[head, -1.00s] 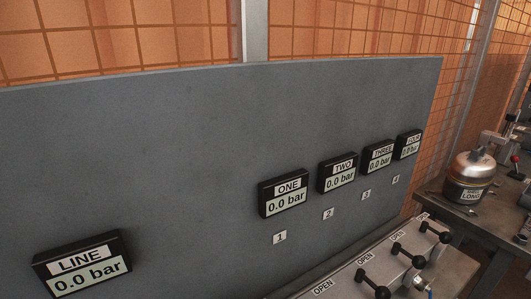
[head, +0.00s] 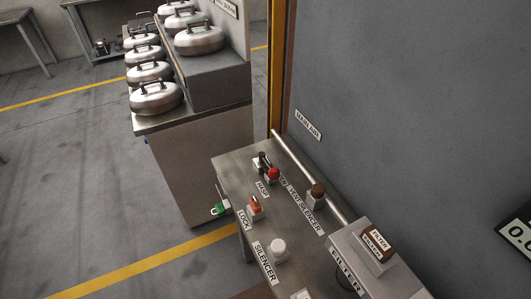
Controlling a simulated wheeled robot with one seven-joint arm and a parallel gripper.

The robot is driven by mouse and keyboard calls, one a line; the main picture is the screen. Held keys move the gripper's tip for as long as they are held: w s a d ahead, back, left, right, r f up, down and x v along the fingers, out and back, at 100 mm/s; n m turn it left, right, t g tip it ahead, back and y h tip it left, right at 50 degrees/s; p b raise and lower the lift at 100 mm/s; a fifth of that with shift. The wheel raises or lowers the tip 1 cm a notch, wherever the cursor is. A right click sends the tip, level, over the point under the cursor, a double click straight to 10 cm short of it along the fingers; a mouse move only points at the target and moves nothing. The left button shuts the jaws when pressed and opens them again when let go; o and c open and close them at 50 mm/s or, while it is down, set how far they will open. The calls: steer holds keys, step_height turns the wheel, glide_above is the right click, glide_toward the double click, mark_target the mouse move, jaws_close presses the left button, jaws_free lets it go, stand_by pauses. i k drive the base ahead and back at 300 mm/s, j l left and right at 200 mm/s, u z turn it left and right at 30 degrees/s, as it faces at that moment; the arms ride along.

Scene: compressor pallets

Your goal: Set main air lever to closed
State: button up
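In the head view a MAIN AIR label (head: 308,124) is fixed low on the grey panel, above a metal pipe along the bench. Below and left of the label, at the far end of the bench, is a small valve-like fitting with a dark upright part (head: 264,160) and a red knob (head: 273,174). It may be the main air lever. I cannot tell whether it stands open or closed. My gripper is not in view.
On the bench (head: 235,163) stand an orange-red lock (head: 255,206), a white silencer (head: 279,248), a brown-topped fitting (head: 317,195) and a filter block (head: 376,243). A green-tipped item (head: 218,209) hangs at the left edge.

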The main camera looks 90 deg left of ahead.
mark_target(274, 173)
steer(key=j+u, duration=0.1)
steer(key=u, duration=0.85)
steer(key=j+u, duration=0.15)
steer(key=u, duration=0.8)
steer(key=i, duration=0.05)
